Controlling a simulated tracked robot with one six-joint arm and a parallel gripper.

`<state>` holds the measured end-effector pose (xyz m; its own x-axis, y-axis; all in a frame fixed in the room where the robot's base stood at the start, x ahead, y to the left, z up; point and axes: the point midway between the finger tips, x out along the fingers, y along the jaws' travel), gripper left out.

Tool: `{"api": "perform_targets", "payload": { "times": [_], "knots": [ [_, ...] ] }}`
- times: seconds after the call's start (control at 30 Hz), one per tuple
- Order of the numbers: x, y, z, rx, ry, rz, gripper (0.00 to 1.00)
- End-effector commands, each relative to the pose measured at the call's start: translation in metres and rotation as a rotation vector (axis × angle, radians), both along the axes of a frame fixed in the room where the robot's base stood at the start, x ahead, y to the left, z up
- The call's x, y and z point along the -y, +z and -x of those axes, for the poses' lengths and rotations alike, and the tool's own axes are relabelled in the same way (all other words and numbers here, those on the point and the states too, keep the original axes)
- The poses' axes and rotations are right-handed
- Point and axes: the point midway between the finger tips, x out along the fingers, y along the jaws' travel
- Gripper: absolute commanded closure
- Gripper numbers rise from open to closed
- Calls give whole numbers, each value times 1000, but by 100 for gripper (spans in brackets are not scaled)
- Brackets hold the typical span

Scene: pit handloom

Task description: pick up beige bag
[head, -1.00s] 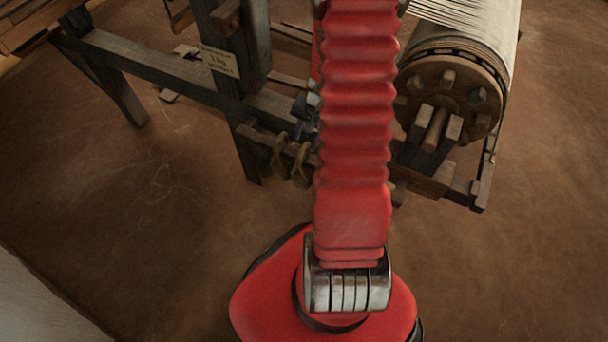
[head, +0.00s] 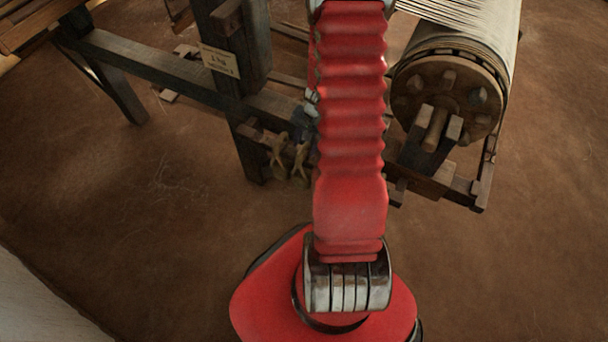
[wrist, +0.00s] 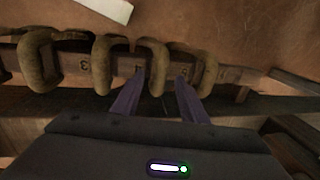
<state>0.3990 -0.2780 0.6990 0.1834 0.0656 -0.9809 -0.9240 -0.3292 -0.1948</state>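Several beige-brown looped pieces hang over a numbered wooden rail (wrist: 75,75) in the wrist view. One loop (wrist: 102,65) is left of my fingers, and another loop (wrist: 152,55) is at the fingertips. I cannot tell for sure whether any of them is the beige bag; no other bag shape shows. Two loops also show in the head view, a left one (head: 278,152) and a right one (head: 300,160). My gripper (wrist: 160,76) has its purple fingers apart, with part of the loop at the tips showing between them. Contact cannot be told. In the head view the gripper is hidden.
The dark loom frame post (head: 235,60) carries a small paper label (head: 219,61). A thread-wound roller with a pegged wooden wheel (head: 447,95) stands right of my arm. A white strip (wrist: 107,9) lies beyond the rail.

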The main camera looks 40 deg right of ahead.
Motion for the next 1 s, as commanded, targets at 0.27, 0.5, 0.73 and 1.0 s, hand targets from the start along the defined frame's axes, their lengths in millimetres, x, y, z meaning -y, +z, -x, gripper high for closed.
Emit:
{"api": "perform_targets", "payload": {
  "times": [0.27, 0.5, 0.73, 1.0],
  "knots": [
    [0, 0, 0, 0, 0, 0, 75],
    [0, 0, 0, 0, 0, 0, 92],
    [0, 0, 0, 0, 0, 0, 100],
    [0, 0, 0, 0, -1, 0, 100]
  ]
}}
